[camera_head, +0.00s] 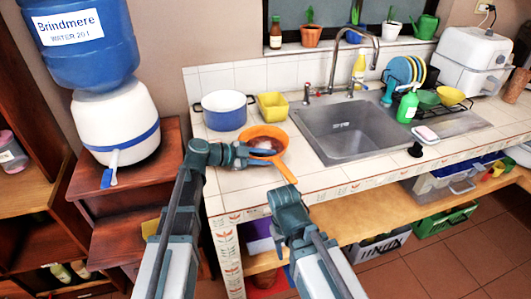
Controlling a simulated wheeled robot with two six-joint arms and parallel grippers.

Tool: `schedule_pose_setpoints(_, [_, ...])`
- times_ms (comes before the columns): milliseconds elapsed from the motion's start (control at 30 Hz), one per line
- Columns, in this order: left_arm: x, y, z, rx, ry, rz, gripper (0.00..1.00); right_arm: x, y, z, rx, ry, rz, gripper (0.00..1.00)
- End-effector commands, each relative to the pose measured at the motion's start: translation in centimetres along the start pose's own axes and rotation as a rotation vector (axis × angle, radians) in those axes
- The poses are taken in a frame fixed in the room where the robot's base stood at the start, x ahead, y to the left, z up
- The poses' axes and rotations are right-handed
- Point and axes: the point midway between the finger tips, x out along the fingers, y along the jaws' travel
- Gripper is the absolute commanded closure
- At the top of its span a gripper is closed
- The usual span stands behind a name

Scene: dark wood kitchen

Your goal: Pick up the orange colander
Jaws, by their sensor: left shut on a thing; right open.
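The orange colander (276,133) is on the tiled counter, left of the sink, with its handle pointing toward the front edge. My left gripper (258,152) reaches over its left side and is shut on it at the rim; the fingertips are partly hard to make out. I cannot tell whether the colander is touching the counter or slightly raised. My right gripper (290,207) is open and empty, in front of the counter's front edge and below the colander's handle.
A blue-white pot (225,112) and a yellow square container (272,106) stand just behind the colander. The steel sink (345,131) is to the right. A water dispenser (117,125) stands on a wooden cabinet at left. Bare tiles (232,180) lie in front.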

Motion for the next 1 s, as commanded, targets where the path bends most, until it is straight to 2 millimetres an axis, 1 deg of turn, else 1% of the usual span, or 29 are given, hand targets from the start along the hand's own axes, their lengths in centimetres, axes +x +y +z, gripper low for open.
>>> schedule_pose_setpoints(67, [0.0,0.3,0.1,-0.001,-0.004,0.008,1.00,0.1,0.0,0.0,0.000,0.000,0.000,0.50])
schedule_pose_setpoints(333, [0.0,0.3,0.0,-0.001,-0.003,0.007,1.00,0.0,0.0,0.0,0.000,0.000,0.000,0.50])
schedule_pose_setpoints(467, [-0.1,0.1,-0.3,-0.001,-0.003,0.007,1.00,-0.4,0.0,0.0,0.000,0.000,0.000,0.50])
schedule_pose_setpoints(667, [-0.7,-0.9,-1.6,-0.001,-0.002,0.004,1.00,-2.1,0.2,0.1,0.000,0.000,0.000,0.50])
schedule_pose_setpoints(833, [-1.4,-2.1,-3.3,-0.001,-0.001,0.002,1.00,-4.2,0.4,0.2,0.001,0.000,0.000,0.50])
schedule_pose_setpoints(900, [-0.5,-0.6,-4.1,0.001,0.001,0.005,1.00,-3.8,0.4,0.2,0.001,0.000,0.000,0.50])
schedule_pose_setpoints(1000, [0.6,0.8,-5.8,0.002,0.002,0.005,1.00,-4.0,0.4,0.2,0.001,0.000,0.000,0.50])
